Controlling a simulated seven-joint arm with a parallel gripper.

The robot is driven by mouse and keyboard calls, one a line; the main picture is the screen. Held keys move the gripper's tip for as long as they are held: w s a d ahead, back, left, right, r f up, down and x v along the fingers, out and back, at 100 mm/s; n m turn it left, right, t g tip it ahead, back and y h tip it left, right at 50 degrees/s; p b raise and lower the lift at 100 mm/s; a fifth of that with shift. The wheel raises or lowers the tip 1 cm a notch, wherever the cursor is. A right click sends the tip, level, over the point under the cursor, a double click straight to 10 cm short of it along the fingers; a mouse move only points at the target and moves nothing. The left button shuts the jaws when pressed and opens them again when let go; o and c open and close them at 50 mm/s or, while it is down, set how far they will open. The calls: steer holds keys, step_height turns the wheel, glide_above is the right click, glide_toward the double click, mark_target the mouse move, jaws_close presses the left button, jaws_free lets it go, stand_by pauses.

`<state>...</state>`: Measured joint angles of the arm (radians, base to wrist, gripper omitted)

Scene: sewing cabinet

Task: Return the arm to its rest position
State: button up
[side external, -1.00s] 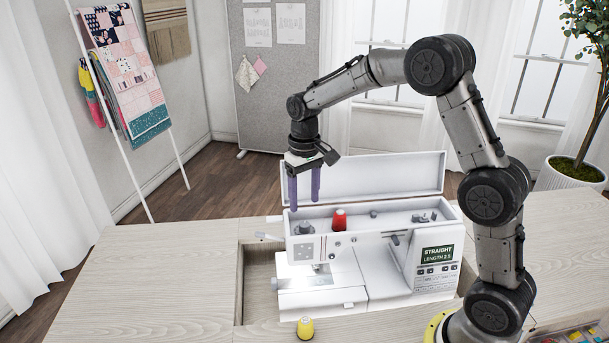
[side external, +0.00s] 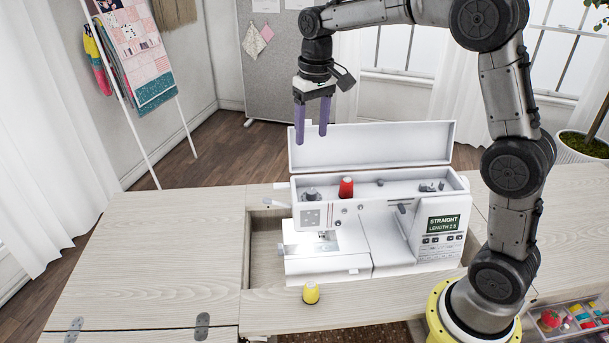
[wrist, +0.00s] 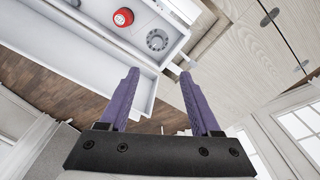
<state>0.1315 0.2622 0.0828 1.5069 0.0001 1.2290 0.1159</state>
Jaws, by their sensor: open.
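My gripper (side external: 312,135) is open and empty, with two purple fingers pointing down. It hangs in the air above and behind the left end of the white sewing machine (side external: 385,249), in front of the raised lid (side external: 375,147). In the wrist view my open fingers (wrist: 157,90) have nothing between them. A red thread spool (side external: 346,188) stands upright in the machine's open top compartment; it also shows in the wrist view (wrist: 123,17). A yellow spool (side external: 311,292) stands on the table in front of the machine.
The machine sits in a recess of the wooden table (side external: 160,250). A tray of sewing supplies (side external: 570,318) is at the lower right. A quilt rack (side external: 143,60) and a grey board (side external: 262,70) stand behind. The air around my gripper is clear.

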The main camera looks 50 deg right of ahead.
steer(key=s+a+r+n+t, duration=0.15)
steer(key=s+r, duration=0.25)
steer(key=s, duration=0.4)
steer(key=s+a+r+t, duration=0.2)
steer(key=s+a+r, duration=0.15)
steer(key=s, duration=0.55)
steer(key=s+f+n+t, duration=0.1)
steer(key=s+f, duration=0.6)
steer(key=s, duration=0.3)
steer(key=shift+s+a+f, duration=0.15)
steer(key=shift+a+f, duration=0.15)
steer(key=shift+a, duration=0.05)
steer(key=shift+t, duration=0.25)
